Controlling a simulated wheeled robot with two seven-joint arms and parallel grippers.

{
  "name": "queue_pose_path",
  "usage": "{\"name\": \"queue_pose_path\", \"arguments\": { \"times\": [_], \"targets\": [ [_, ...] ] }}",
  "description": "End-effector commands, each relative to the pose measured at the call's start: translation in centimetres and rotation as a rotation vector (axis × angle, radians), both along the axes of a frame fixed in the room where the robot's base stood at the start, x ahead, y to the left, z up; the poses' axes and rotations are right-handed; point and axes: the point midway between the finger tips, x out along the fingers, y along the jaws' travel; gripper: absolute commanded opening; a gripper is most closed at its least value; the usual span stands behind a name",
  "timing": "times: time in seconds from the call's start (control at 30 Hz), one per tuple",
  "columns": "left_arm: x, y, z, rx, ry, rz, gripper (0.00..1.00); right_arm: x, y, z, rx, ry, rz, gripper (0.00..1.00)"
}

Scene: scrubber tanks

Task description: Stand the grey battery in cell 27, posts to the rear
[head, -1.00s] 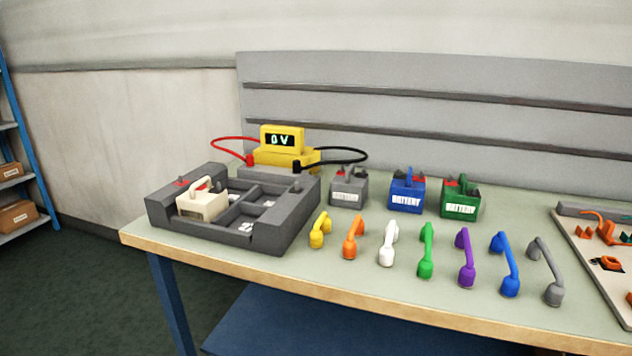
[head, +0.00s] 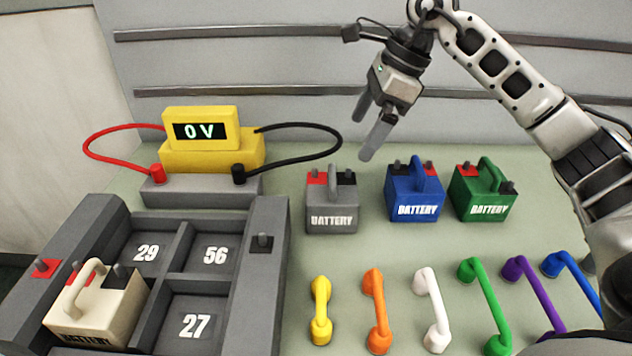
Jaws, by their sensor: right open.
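The grey battery (head: 332,206) stands upright on the bench right of the tray, its label facing me. Cell 27 (head: 195,326) is the empty front right cell of the dark grey tray (head: 268,285). My right gripper (head: 368,132) is open and empty, above and behind the grey battery, fingers pointing down and left. My left gripper is not in view.
A cream battery (head: 98,310) fills the front left cell; cells 29 (head: 145,252) and 56 (head: 213,254) are empty. A blue battery (head: 416,194) and green battery (head: 484,195) stand right of the grey one. Several coloured handles lie in front. A yellow meter (head: 205,150) reads 0 V behind the tray.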

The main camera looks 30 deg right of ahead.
Motion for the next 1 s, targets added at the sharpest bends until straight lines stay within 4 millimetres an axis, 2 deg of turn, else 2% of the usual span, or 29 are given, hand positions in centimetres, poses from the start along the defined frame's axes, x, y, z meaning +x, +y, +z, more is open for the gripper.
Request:
{"name": "queue_pose_path", "arguments": {
  "times": [0.4,0.67,1.0],
  "targets": [
    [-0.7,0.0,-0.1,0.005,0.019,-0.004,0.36,1.6,2.8,-7.8,0.003,0.006,0.003,1.00],
    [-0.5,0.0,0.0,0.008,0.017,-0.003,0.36,2.0,3.4,-9.7,0.003,0.003,0.002,1.00],
    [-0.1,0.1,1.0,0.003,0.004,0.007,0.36,2.9,4.3,-14.0,0.005,0.004,0.001,1.00]
  ]
}}
